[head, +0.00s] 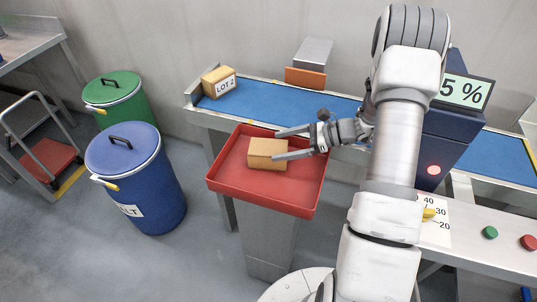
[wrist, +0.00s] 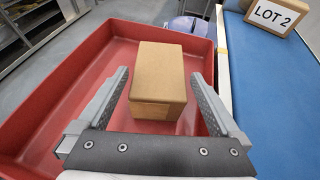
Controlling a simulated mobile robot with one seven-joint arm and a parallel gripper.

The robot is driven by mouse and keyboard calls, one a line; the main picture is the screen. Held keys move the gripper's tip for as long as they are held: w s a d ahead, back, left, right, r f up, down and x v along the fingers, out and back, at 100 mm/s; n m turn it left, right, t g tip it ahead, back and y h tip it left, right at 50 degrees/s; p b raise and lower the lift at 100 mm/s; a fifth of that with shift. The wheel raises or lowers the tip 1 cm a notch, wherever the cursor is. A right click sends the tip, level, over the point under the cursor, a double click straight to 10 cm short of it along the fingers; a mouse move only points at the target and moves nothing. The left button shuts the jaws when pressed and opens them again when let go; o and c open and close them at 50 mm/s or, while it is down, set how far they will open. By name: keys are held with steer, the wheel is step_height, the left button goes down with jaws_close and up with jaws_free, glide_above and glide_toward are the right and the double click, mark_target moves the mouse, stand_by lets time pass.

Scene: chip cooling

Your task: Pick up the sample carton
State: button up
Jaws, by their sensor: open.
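A plain brown carton (head: 267,152) sits in a red tray (head: 262,198) on a grey pedestal. In the wrist view the carton (wrist: 158,80) stands just ahead of my gripper (wrist: 163,88), its near end between the two open fingers with a gap on each side. In the head view my gripper (head: 276,144) reaches over the tray from the right, fingers spread and empty. A second carton marked LOT 2 (head: 219,82) sits on the blue conveyor. It also shows at the top right of the wrist view (wrist: 275,16). I see no label on the carton in the tray.
The tray's raised walls surround the carton. The blue conveyor (head: 275,101) runs behind the tray, with a dark blue machine showing 5 % (head: 464,91) at right. Blue (head: 135,180) and green (head: 118,101) lidded bins stand left; floor before them is clear.

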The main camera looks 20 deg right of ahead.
mark_target(270, 147)
steer(key=x, duration=0.6)
steer(key=shift+w+a+f, duration=0.1)
steer(key=shift+a, duration=0.25)
steer(key=c, duration=1.3)
steer(key=shift+c, duration=0.8)
